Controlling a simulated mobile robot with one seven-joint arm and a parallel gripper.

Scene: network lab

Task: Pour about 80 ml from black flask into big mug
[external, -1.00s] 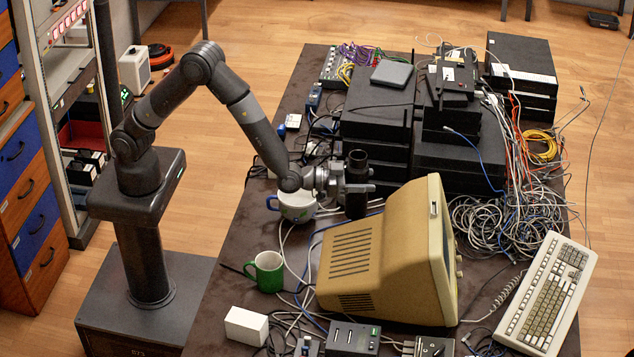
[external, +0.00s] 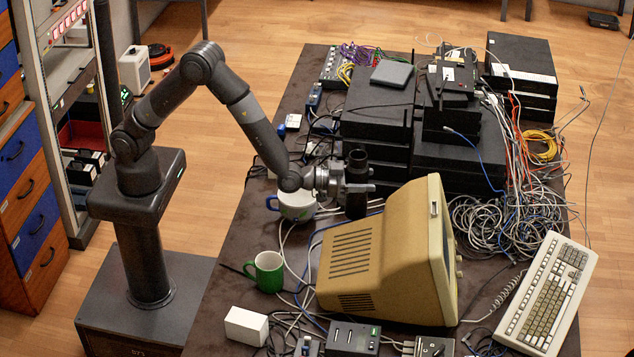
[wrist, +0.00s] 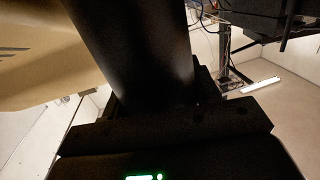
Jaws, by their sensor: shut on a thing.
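The black flask (external: 356,200) is upright in my gripper (external: 350,188), which is shut around its middle, in the external view. The flask also fills the middle of the wrist view (wrist: 135,50). The big mug (external: 294,204) is white with a blue handle and a coloured mark. It stands on the table just left of the flask, partly hidden behind my wrist. The flask is to the right of the mug, not over it. I cannot see into the mug or the flask.
A green mug (external: 268,271) stands nearer on the table (external: 225,300). A beige monitor (external: 350,265) is close in front and right of the flask. Stacked black network boxes (external: 375,125) stand behind. Loose cables run around the mugs. A white box (external: 246,326) lies at the near edge.

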